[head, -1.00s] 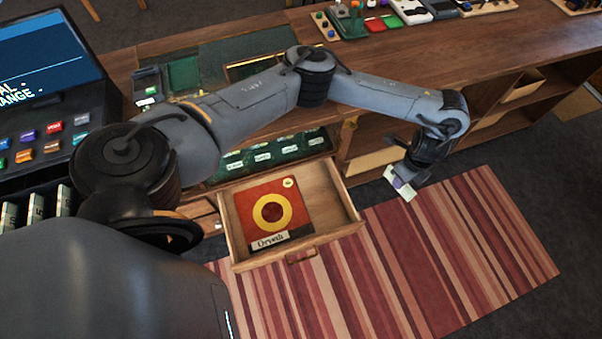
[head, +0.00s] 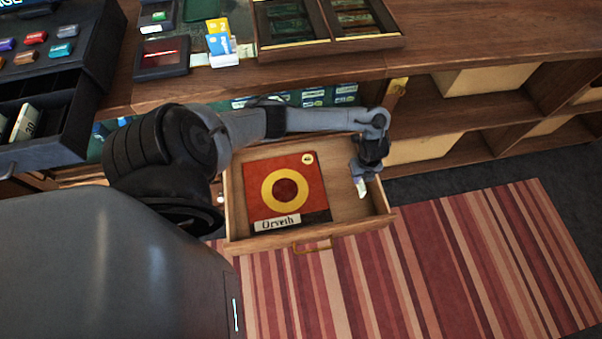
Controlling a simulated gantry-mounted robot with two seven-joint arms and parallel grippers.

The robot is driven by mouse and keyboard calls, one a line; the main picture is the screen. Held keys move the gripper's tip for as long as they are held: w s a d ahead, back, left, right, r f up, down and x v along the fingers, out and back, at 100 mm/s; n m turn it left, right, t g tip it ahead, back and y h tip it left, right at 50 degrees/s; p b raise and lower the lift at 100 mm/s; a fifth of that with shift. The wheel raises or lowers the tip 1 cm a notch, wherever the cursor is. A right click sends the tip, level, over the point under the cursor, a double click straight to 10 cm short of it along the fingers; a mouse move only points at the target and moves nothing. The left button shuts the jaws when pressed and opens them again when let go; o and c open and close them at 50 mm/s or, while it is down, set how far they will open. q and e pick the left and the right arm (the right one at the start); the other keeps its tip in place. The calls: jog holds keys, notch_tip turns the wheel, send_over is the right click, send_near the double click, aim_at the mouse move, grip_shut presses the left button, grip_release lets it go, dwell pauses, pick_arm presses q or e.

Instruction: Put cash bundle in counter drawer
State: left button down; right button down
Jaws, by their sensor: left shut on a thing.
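The counter drawer (head: 348,233) is pulled open in the head view, with a wooden rim and a brass handle at its front. A red packet with a yellow ring (head: 313,182), labelled "Orveth", lies flat inside on the left and middle. My left gripper (head: 361,182) points down over the right part of the drawer. It is shut on a small pale thing, the cash bundle (head: 361,188), of which only a little shows below the fingers. I cannot tell whether the bundle touches the drawer floor. My right gripper is not in view.
The wooden counter (head: 440,50) runs along the back, with a card holder (head: 221,50), a card reader (head: 161,58) and a display tray (head: 325,45). A cash register (head: 62,90) stands at the left. Open shelves (head: 470,120) and a striped rug (head: 430,265) lie to the right.

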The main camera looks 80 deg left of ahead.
pick_arm(q)
jog(key=s+a+f, duration=0.1)
jog(key=a+f, duration=0.1)
jog(key=b, duration=0.6)
send_over(348, 192)
notch_tip(348, 192, down, 10)
jog(key=shift+s+r, duration=0.1)
jog(key=shift+s, duration=0.05)
jog(key=shift+f, duration=0.2)
jog(key=c, duration=1.1)
grip_release()
jog(key=shift+r, duration=0.1)
